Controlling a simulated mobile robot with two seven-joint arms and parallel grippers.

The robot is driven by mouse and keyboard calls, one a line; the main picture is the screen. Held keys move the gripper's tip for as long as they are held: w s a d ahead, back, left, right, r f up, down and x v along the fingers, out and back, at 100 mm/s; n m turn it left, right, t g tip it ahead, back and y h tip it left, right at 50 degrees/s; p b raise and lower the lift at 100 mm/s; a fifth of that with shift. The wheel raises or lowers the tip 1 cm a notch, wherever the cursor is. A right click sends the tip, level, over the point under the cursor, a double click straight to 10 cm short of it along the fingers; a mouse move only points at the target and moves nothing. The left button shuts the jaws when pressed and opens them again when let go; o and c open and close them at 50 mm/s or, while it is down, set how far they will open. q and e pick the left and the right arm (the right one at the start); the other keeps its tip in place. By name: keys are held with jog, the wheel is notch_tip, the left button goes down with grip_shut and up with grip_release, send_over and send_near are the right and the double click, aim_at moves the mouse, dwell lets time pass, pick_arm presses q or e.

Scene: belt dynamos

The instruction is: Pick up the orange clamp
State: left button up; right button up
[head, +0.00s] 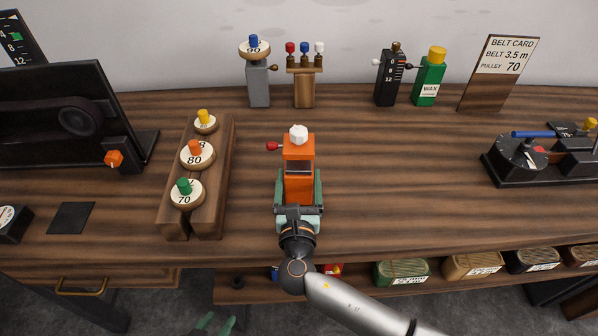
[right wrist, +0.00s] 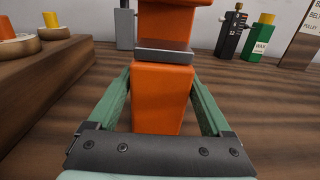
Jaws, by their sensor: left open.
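The orange clamp (head: 299,165) stands upright on the wooden bench, with a white knob on top and a red-tipped lever on its left side. In the right wrist view its orange body (right wrist: 160,100) fills the middle, with a grey ledge across it and its top cut off. My right gripper (head: 299,190) has its green fingers (right wrist: 161,85) on either side of the clamp. Whether they press on it or leave a small gap, I cannot tell. My left gripper (head: 212,324) is open at the bottom edge of the head view, low in front of the bench and mostly cut off.
A wooden rack (head: 212,220) with knobbed discs stands left of the clamp. Behind are a grey block (head: 258,88), a wooden stand (head: 304,90), a black block (head: 387,88) and a green wax block (head: 429,78). A black device (head: 515,165) is at right. Bench between is clear.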

grip_shut()
jog(key=shift+w+r, duration=0.1)
jog(key=shift+r, duration=0.05)
dwell(0.6)
